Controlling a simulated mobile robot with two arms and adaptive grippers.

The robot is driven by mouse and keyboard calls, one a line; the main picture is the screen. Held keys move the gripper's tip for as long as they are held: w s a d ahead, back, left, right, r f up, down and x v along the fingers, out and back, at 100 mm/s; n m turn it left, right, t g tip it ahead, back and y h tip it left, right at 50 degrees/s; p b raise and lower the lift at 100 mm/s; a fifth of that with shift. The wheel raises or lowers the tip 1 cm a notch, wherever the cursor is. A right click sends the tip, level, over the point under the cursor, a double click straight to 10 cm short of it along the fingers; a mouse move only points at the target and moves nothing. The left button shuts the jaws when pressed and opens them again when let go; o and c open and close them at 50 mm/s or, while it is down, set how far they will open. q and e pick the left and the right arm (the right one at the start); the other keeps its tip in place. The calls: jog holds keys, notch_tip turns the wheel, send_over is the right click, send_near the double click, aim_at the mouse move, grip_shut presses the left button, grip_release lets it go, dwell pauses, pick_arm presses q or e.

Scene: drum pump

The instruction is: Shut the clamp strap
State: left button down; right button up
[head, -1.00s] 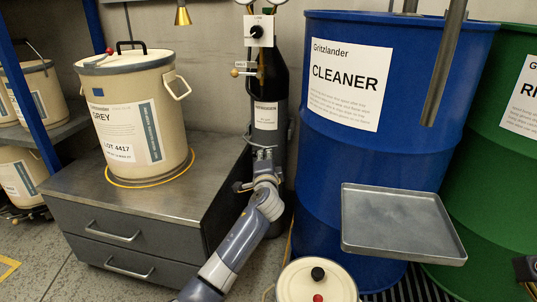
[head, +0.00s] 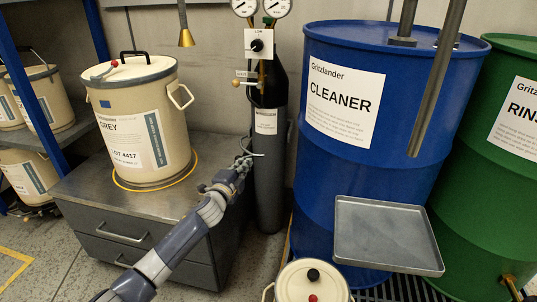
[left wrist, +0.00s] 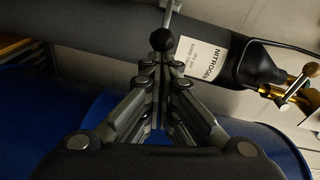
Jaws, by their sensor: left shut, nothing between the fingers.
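The black nitrogen cylinder (head: 268,175) stands upright against the back wall, with a white label. A thin, pale curved strip (head: 247,150), which looks like the clamp strap, sticks out at its left side in the head view. In the left wrist view the cylinder (left wrist: 105,33) lies across the picture, and a black ball knob (left wrist: 162,39) on a grey rod is just past the fingertips. My left gripper (head: 241,164) is shut and empty beside the cylinder, close to the strip; it also shows in the left wrist view (left wrist: 160,62). Whether it touches the knob is unclear.
A cream GREY pail (head: 140,120) stands on the grey drawer cabinet (head: 80,185) left of my arm. The blue CLEANER drum (head: 330,180) is right of the cylinder, with a metal tray (head: 385,235) in front. A lidded cream container (head: 312,285) stands low in front.

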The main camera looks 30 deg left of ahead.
pick_arm(q)
jog(key=a+h, duration=0.1)
jog(key=a, duration=0.3)
jog(key=s+a+m+h, duration=0.1)
jog(key=a, duration=0.3)
jog(key=s+a, duration=0.1)
jog(key=a, duration=0.3)
jog(key=shift+m+h, duration=0.4)
dwell(0.7)
